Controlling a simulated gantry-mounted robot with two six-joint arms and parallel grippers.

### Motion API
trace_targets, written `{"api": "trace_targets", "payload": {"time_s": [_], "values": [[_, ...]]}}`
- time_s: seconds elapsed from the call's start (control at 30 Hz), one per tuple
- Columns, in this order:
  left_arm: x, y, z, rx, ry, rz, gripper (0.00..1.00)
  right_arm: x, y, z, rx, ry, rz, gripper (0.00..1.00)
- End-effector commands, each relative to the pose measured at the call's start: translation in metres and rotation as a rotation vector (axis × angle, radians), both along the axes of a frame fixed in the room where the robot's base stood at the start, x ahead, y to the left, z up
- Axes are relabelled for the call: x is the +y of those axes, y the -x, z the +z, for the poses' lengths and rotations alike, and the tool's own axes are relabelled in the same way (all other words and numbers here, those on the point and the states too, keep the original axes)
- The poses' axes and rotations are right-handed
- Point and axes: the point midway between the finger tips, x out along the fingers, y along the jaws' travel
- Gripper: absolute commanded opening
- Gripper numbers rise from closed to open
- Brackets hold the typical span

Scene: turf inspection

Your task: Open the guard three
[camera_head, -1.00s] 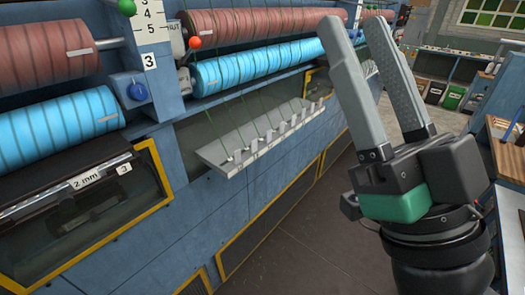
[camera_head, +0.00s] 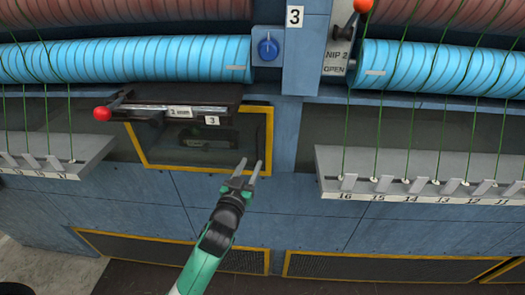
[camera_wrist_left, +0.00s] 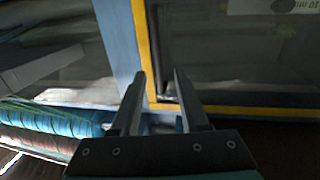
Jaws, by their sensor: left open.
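Guard three is a dark window panel (camera_head: 158,146) in a yellow frame, with a label "3" (camera_head: 212,120) on the black bar above it. It appears closed in the machine's blue front. My left gripper (camera_head: 247,165) is open and empty, its fingers pointing up at the frame's lower right corner. In the left wrist view the open fingertips (camera_wrist_left: 160,76) are on either side of the yellow frame edge (camera_wrist_left: 154,45). A thin dark upright bar (camera_wrist_left: 160,65) shows beside that edge. I cannot tell whether the fingers touch anything. My right gripper is out of view.
A red knob (camera_head: 102,114) sticks out at the bar's left end. A blue dial (camera_head: 268,47) and a "3" post (camera_head: 305,50) stand up right. Blue rollers (camera_head: 130,60) run above. Grey shelves with numbered slots (camera_head: 415,190) jut out on both sides.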

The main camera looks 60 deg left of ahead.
Motion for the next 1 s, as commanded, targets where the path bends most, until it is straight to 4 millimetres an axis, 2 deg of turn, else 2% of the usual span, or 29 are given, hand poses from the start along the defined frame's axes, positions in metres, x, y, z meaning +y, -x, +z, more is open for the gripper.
{"api": "trace_targets", "payload": {"time_s": [0.1, 0.3, 0.67, 0.77, 0.93, 1.0], "values": [[0.021, -0.019, 0.002, 0.000, -0.001, 0.002, 0.44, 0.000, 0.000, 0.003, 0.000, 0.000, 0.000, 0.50], [0.046, -0.043, 0.000, 0.000, 0.000, 0.000, 0.44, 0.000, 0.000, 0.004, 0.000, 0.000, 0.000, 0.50], [0.054, -0.051, 0.000, -0.001, 0.000, -0.001, 0.44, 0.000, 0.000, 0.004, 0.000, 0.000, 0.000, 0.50], [0.054, -0.051, 0.000, -0.001, 0.000, -0.001, 0.30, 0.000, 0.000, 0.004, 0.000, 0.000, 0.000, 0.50], [0.053, -0.051, 0.000, -0.001, 0.000, -0.001, 0.00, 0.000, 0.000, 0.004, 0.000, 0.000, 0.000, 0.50], [0.053, -0.051, 0.000, -0.001, 0.000, -0.001, 0.00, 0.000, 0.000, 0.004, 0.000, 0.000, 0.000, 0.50]]}}
